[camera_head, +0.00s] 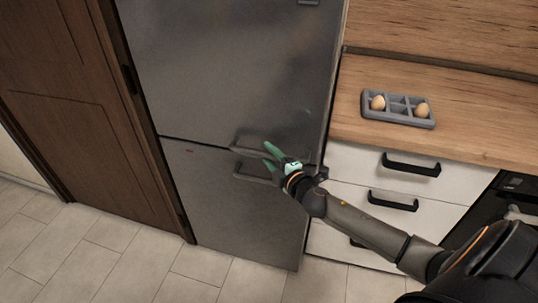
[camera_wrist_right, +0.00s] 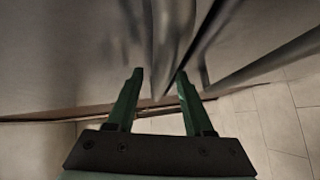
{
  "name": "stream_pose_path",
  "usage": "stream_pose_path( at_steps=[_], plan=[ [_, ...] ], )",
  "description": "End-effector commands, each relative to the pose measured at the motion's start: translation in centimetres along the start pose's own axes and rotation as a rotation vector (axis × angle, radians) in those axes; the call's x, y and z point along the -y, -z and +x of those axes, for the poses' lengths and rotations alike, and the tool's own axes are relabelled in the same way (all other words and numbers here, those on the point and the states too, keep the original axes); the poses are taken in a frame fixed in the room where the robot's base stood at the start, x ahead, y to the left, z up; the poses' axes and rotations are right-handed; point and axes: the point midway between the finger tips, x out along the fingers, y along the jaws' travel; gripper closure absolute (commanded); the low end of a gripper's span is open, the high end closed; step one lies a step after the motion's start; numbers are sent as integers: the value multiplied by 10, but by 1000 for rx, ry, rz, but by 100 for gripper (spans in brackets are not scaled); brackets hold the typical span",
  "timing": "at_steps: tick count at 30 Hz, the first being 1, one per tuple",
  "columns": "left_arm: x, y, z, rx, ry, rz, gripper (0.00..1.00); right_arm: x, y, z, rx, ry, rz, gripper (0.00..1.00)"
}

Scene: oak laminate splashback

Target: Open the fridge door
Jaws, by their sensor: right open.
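The fridge is steel grey, with an upper door (camera_head: 225,70) and a lower door (camera_head: 245,225), both of which look shut. An upper handle (camera_head: 247,142) and a lower handle (camera_head: 250,179) sit close to the seam between the doors. My right gripper (camera_head: 267,150) is open in front of the fridge, beside these handles at their right ends. In the right wrist view the green fingers (camera_wrist_right: 158,76) are apart, with a blurred metallic shape (camera_wrist_right: 165,45) beyond and between them. I cannot tell whether they touch it. My left gripper is out of view.
A wooden counter (camera_head: 480,140) with an egg tray (camera_head: 398,122) holding two eggs stands right of the fridge, above white drawers (camera_head: 375,165) with black handles. A brown wooden door (camera_head: 70,110) is at left. The tiled floor (camera_head: 130,265) in front is clear.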

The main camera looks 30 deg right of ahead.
Motion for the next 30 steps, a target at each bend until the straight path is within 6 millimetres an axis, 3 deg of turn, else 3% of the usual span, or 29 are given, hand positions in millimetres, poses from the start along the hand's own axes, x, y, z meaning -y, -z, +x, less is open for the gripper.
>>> stream_pose_path(
  at_steps=[12,26,30],
  plan=[
    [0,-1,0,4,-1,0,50,0,0,6,0,1,1,48],
    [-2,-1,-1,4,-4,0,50,0,0,6,0,1,1,100],
    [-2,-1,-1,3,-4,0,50,0,0,6,0,1,1,100]
  ],
)
